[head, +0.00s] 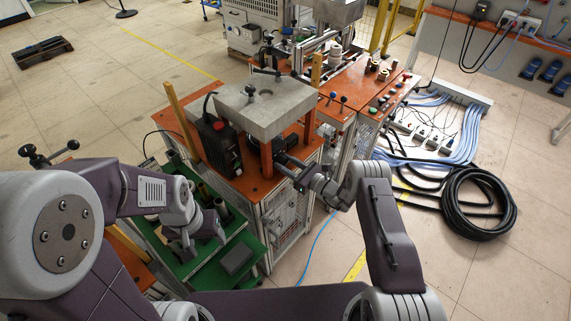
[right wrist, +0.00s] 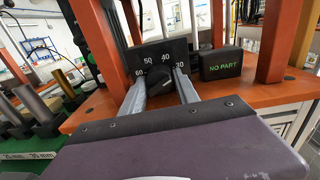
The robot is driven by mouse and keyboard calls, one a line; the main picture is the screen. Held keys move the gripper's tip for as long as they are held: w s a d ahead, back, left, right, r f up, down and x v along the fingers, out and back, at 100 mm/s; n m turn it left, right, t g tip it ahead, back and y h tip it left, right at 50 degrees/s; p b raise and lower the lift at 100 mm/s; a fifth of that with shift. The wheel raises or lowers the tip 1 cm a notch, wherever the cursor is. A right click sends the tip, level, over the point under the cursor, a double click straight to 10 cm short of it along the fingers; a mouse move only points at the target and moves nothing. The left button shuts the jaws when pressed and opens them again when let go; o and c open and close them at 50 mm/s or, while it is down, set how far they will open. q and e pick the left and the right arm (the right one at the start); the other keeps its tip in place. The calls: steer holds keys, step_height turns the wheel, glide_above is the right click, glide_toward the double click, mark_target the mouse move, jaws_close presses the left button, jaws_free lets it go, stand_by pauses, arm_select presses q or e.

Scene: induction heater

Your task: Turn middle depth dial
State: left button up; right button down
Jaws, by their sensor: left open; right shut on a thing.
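A black dial (right wrist: 158,82) sits on a black scale plate (right wrist: 172,52) with white numbers 60, 50, 40 and 30, in the right wrist view. My right gripper (right wrist: 160,90) has its two fingers on either side of the dial and is shut on it. In the head view my right gripper (head: 283,160) reaches in under the grey block of the orange-topped heater station (head: 262,178); the dial is hidden there. My left gripper (head: 188,244) is open over the green bench at the lower left, away from the dial.
A black box reading "NO PART" (right wrist: 222,64) stands just right of the scale plate. Orange posts (right wrist: 274,40) flank the dial. Metal cylinders (right wrist: 30,102) stand to the left. A coiled black cable (head: 480,204) lies on the floor at right.

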steer(key=n+b, duration=0.1)
steer(key=n, duration=0.2)
steer(key=shift+b, duration=0.3)
steer(key=shift+w+r+n+b, duration=0.1)
steer(key=shift+n+b, duration=0.45)
steer(key=shift+n, duration=1.05)
steer(key=c, duration=0.9)
jaws_free()
steer(key=shift+c, duration=0.2)
